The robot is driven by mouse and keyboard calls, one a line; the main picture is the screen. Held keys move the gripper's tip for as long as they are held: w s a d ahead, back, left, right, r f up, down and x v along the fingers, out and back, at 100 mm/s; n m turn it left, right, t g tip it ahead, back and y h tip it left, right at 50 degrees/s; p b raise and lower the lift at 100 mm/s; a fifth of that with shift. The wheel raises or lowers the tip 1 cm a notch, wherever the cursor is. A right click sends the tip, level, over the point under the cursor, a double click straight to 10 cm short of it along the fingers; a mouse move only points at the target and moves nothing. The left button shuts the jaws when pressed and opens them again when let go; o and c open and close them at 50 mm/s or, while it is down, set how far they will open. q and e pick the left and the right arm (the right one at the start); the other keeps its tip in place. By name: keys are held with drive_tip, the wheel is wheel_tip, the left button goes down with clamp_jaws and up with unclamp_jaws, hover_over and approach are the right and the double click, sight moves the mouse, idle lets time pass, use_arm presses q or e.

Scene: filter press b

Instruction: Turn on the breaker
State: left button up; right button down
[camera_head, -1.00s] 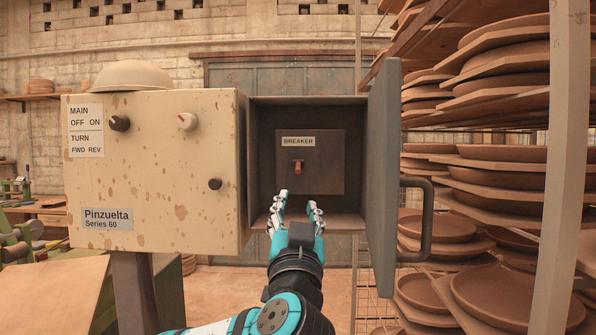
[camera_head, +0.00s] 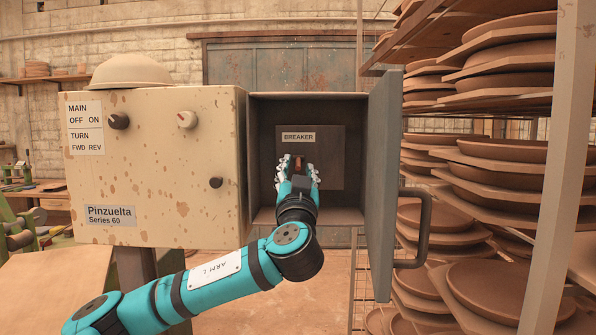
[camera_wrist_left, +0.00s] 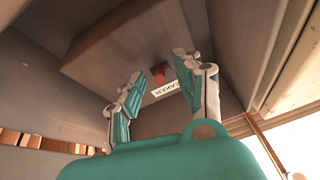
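The breaker is a small red-brown toggle (camera_head: 298,162) on a dark panel (camera_head: 337,160) under the BREAKER label (camera_head: 298,137), inside the open box. My left gripper (camera_head: 298,165) is inside the box in front of the toggle, fingers pointing at the panel, and partly hides it. In the left wrist view the fingers (camera_wrist_left: 160,85) are apart, with the red toggle (camera_wrist_left: 186,76) beyond and between their tips. I cannot tell whether they touch it. Nothing is held. My right gripper is not in view.
The box door (camera_head: 383,185) stands open on the right with a dark handle (camera_head: 424,225). The beige control box (camera_head: 150,185) with knobs is at the left, a bowl-shaped cover (camera_head: 131,72) on top. Racks of clay plates (camera_head: 490,205) stand at the right.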

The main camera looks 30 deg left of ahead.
sight(298, 158)
use_arm(q)
clamp_jaws()
drive_tip(key=shift+d, duration=0.1)
drive_tip(key=shift+d+r+g+h+b, duration=0.1)
drive_tip(key=shift+g+h+b, duration=0.4)
drive_tip(key=shift+b, duration=0.05)
drive_tip(key=shift+s+r+g+h+p, duration=0.1)
drive_tip(key=shift+r+g+h+p, duration=0.2)
drive_tip(key=shift+r+g+h, duration=0.15)
wheel_tip(298, 158, up, 4)
drive_tip(key=g+h+p, duration=0.2)
drive_tip(key=g+p, duration=0.1)
drive_tip(key=p, duration=0.5)
drive_tip(key=g+h+p, duration=0.2)
drive_tip(key=g+p, duration=0.2)
drive_tip(key=p, duration=0.4)
drive_tip(key=shift+f+p, duration=0.1)
drive_tip(key=shift+p, duration=0.3)
drive_tip(key=shift+a+f+g+p, duration=0.1)
drive_tip(key=shift+a+g+p, duration=0.2)
drive_tip(key=shift+p, duration=0.45)
drive_tip(key=shift+d, duration=0.1)
